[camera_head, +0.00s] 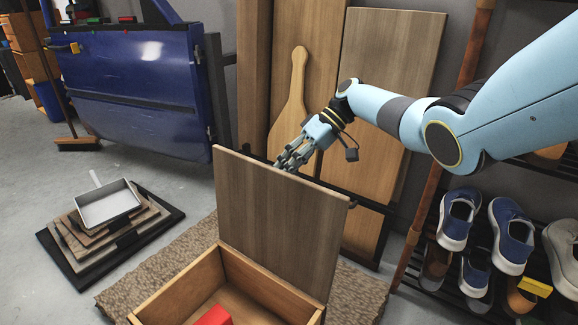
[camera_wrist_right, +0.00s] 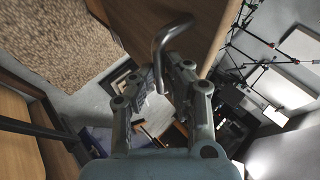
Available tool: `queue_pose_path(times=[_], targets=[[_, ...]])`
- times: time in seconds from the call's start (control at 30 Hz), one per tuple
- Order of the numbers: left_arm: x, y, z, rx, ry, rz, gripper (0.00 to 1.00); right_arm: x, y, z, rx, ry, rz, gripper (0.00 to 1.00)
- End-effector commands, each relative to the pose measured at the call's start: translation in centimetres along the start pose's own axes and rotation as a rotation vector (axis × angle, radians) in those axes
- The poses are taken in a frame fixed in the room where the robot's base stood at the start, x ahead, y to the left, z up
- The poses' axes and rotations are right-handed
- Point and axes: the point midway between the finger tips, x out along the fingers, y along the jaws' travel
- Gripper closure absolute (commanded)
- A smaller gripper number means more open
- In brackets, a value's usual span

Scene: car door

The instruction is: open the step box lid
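The step box (camera_head: 180,285) is a wooden box at the bottom of the head view. Its brown lid (camera_head: 280,220) stands roughly upright at the back, and the box interior shows. My right gripper (camera_head: 284,165) is just behind the lid's top edge, with its fingers pointing down and left. In the right wrist view its fingers (camera_wrist_right: 160,78) are apart, with a bent metal handle (camera_wrist_right: 172,36) by the tips. The handle lies beside the wooden lid face (camera_wrist_right: 205,18); I cannot tell whether the fingers touch it. My left gripper is out of view.
A red block (camera_head: 214,316) lies inside the box, and a brown mat (camera_head: 170,278) is under it. Wooden boards (camera_head: 385,100) lean behind my gripper. A shoe rack with shoes (camera_head: 506,232) stands at right. A blue car door (camera_head: 135,85) and stacked trays (camera_head: 108,204) are at left.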

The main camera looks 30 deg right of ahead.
Motion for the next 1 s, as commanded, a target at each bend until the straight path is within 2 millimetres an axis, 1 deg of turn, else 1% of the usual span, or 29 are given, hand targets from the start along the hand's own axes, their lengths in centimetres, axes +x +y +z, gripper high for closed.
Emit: queue_pose_path(times=[0.03,0.27,0.3,0.47,0.77,0.87,0.97,1.0], targets=[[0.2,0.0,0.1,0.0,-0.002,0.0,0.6,0.9,0.6,1.1,0.016,-0.018,0.001,1.0],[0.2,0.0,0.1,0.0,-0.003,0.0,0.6,0.8,0.6,1.1,0.017,-0.019,0.001,1.0],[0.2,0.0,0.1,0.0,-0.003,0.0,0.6,0.8,0.6,1.1,0.017,-0.019,0.001,0.87],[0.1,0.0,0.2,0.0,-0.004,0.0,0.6,0.6,0.4,0.8,0.013,-0.015,0.001,0.66],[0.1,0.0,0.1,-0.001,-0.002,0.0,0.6,0.1,0.3,0.5,0.008,-0.01,0.001,0.66],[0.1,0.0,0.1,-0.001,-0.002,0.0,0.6,-1.1,0.3,0.5,0.007,-0.009,0.002,0.66],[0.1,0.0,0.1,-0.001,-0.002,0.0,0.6,-3.0,0.3,0.5,0.007,-0.009,0.004,0.66],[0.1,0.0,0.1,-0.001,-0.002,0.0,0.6,-4.0,0.4,0.5,0.008,-0.009,0.005,0.66]])
